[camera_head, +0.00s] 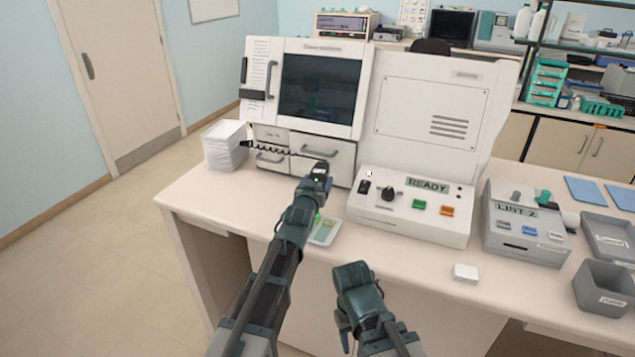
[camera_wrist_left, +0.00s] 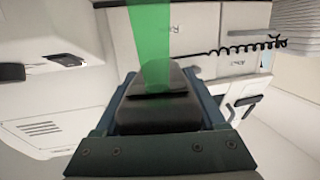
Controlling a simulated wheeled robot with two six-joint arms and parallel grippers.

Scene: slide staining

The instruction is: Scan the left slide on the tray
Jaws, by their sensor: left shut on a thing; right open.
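My left gripper (camera_head: 318,178) is shut on a dark handheld scanner (camera_wrist_left: 160,98), in front of the drawers of the large white machine. A translucent green beam (camera_wrist_left: 152,45) comes from the scanner in the left wrist view. A black coiled cord (camera_head: 272,147) runs from the machine toward the scanner. The small slide tray (camera_head: 327,234) lies on the bench below, with pale greenish slides in it. My left arm hides its left side, so I cannot make out the left slide clearly. My right gripper (camera_head: 343,322) is open and empty at the bench's front edge.
A READY console (camera_head: 410,205) stands right of the tray, and a LIST 2 box (camera_head: 525,232) further right. A white block (camera_head: 466,273) lies near the front edge. A white stack (camera_head: 225,147) stands at the left. Grey bins (camera_head: 604,290) are at the far right.

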